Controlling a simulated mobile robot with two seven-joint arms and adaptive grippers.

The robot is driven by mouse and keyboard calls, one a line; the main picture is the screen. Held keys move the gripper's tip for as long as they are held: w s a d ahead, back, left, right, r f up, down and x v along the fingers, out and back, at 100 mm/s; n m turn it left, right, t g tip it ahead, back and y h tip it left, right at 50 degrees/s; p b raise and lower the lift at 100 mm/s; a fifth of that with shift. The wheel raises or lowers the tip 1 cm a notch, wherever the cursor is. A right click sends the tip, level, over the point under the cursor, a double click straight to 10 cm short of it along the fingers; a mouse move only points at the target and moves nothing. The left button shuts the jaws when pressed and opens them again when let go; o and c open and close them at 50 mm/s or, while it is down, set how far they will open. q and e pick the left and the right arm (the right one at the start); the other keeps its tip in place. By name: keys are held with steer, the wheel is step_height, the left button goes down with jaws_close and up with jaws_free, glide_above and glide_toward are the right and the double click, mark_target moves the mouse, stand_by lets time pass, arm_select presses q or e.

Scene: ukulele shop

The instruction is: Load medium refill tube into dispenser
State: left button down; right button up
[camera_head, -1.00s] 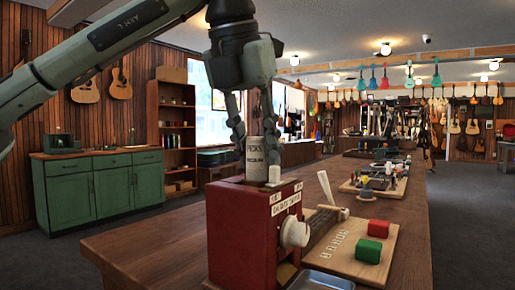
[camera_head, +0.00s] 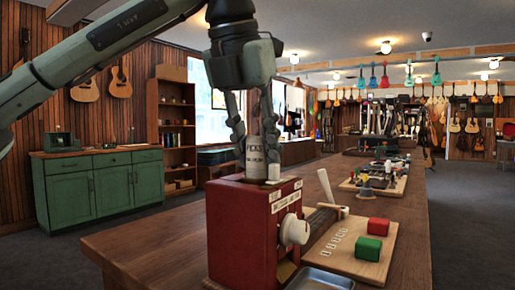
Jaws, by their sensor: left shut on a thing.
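The medium refill tube (camera_head: 255,158) is a pale upright cylinder with "PICKS" and a smaller line of lettering on it. Its lower end is at the top opening of the red dispenser (camera_head: 238,225); how deep it sits inside is hidden. The dispenser stands on the wooden counter and has a white knob (camera_head: 294,230) and pale labels on its side. My left gripper (camera_head: 252,145) points down from above, its fingers shut on the upper part of the tube. My right gripper is not in view.
Right of the dispenser, a wooden board (camera_head: 350,250) holds a red block (camera_head: 378,226), a green block (camera_head: 368,248) and small pale pieces. A metal tray (camera_head: 320,281) lies at the front. More boards with items stand farther back on the counter (camera_head: 150,245).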

arm_select(q)
steer(key=shift+f+b, duration=0.35)
steer(key=shift+f, duration=0.1)
steer(key=c, duration=1.4)
jaws_free()
steer(key=shift+c, duration=0.2)
steer(key=shift+p+v, duration=0.8)
steer(key=shift+v, duration=0.5)
steer(key=shift+p+v, duration=0.35)
steer(key=shift+v, duration=3.9)
